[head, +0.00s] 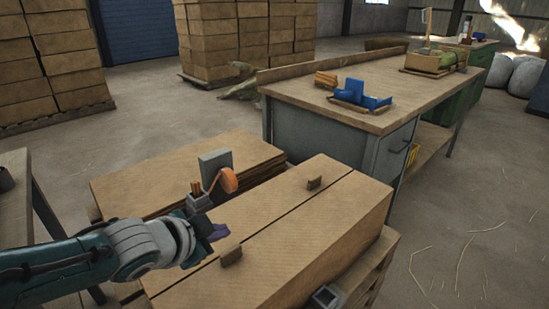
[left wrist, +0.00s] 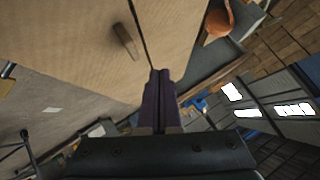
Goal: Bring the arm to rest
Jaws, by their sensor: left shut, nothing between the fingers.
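My left arm comes in from the left in the head view. Its gripper (head: 215,233) is above the near wooden boxes, beside a small wooden block (head: 231,255) on the box top. The left wrist view shows the purple fingers (left wrist: 160,95) pressed together with nothing between them. A wooden block also shows in that view (left wrist: 125,40), to the left of the fingers and apart from them. My right gripper is not in view.
Two long wooden boxes (head: 290,235) lie under the gripper. An orange round thing (head: 227,180) and a grey upright plate (head: 214,166) stand just behind it. A workbench (head: 370,110) with blue parts (head: 360,95) stands at the back right. Open floor (head: 470,220) lies at right.

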